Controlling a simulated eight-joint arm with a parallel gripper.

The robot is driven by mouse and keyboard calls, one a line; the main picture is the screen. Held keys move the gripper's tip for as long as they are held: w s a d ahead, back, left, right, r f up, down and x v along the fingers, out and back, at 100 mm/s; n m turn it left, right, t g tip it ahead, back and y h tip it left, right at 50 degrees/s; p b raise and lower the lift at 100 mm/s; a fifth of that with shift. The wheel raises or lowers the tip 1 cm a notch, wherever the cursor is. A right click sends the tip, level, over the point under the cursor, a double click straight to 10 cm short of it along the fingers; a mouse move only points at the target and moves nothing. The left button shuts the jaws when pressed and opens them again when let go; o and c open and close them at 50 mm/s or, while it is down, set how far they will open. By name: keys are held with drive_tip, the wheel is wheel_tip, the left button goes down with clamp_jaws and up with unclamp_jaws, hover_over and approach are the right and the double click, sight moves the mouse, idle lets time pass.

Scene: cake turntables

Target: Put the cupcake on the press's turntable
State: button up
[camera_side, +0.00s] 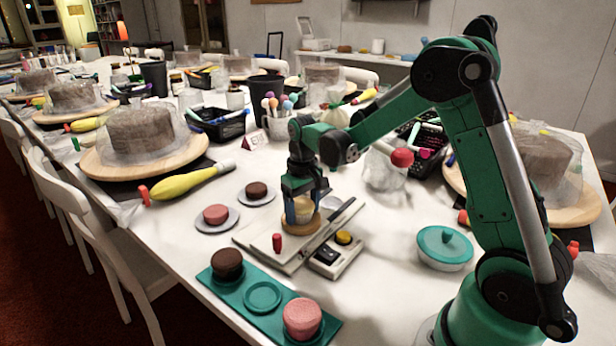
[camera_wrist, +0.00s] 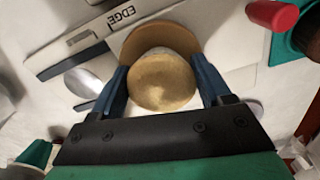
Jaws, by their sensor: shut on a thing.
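The cupcake (camera_side: 303,208), pale with a tan top, is between the blue fingers of my gripper (camera_side: 302,212). In the wrist view the cupcake (camera_wrist: 162,82) shows from above, with a finger of my gripper (camera_wrist: 162,88) against each side. The press (camera_side: 270,246) is a flat pale plate with a red knob (camera_side: 277,243). Its round tan turntable (camera_side: 300,226) is directly under the cupcake in the side view. In the wrist view the turntable (camera_wrist: 160,36) shows beyond the cupcake. I cannot tell whether the cupcake's base touches it.
A control box (camera_side: 335,254) with a yellow button stands right of the press. A teal tray (camera_side: 262,296) with a brown and a pink cake lies in front. Saucers with a pink cake (camera_side: 216,214) and a brown cake (camera_side: 256,189) stand to the left. A teal lidded bowl (camera_side: 445,246) is at right.

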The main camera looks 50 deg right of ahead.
sight(303, 205)
drive_tip(key=shift+f, duration=0.1)
drive_tip(key=o, duration=1.2)
drive_tip(key=shift+o, duration=0.2)
wheel_tip(303, 205, up, 12)
drive_tip(key=s+a+f+n+t, duration=0.2)
drive_tip(key=s+a+t, duration=0.5)
drive_tip(key=s+a, duration=0.2)
drive_tip(key=shift+s+a+f, duration=0.15)
drive_tip(key=shift+a, duration=0.55)
